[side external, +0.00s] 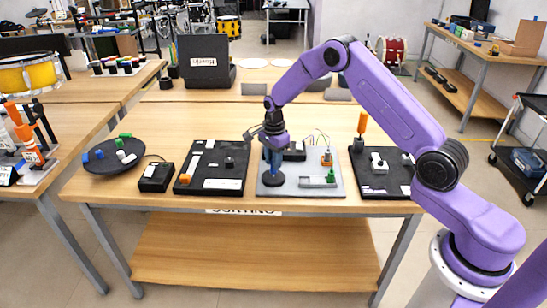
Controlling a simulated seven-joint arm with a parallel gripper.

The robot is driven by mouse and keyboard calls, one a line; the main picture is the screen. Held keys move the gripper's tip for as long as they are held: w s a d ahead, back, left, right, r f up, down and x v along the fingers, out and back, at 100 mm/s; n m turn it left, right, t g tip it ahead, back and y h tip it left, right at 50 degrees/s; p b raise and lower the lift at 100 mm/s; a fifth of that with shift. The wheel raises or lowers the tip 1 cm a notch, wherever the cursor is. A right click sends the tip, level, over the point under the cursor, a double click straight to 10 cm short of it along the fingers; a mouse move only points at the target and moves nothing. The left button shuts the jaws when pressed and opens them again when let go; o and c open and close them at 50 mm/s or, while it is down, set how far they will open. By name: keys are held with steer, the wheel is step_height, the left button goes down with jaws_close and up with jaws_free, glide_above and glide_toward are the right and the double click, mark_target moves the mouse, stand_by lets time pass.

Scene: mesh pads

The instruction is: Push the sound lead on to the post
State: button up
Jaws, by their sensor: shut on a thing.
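My purple gripper (273,146) is over the left part of a grey board (305,188) at the middle of the table. It points down and is shut on a slim blue piece, which may be the sound lead; the view is too small to be sure. The blue piece (274,163) stands upright above a dark round base (272,180) on the board. I cannot tell whether they touch. A green part (331,175) and an orange part (326,157) stand on the board's right side. Which part is the post is unclear.
A black board (208,185) lies left of the grey one, with a small black box (156,176) beside it. A dark round tray (103,157) holds blue, green and white pieces. Another black board (380,184) with an orange-handled tool (362,124) is at right.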

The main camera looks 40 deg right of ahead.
steer(key=shift+f, duration=0.85)
steer(key=o, duration=0.9)
step_height(320, 180, up, 17)
steer(key=s+a+r+n, duration=0.4)
steer(key=s+a+n, duration=0.3)
steer(key=s+a, duration=0.1)
steer(key=s+a+r+n, duration=0.1)
steer(key=s+a+n, duration=0.1)
steer(key=s+n, duration=0.7)
steer(key=s+a+n, duration=0.2)
steer(key=s+n, duration=0.4)
steer(key=s, duration=0.7)
steer(key=s+d+n, duration=0.2)
steer(key=s+n, duration=0.2)
steer(key=s, duration=0.2)
steer(key=s+d+f+n, duration=0.1)
steer(key=s+d+n, duration=0.1)
steer(key=s+n, duration=0.2)
steer(key=shift+s+d+f+n, duration=0.2)
steer(key=shift+s+d+n, duration=0.1)
steer(key=shift+s, duration=0.9)
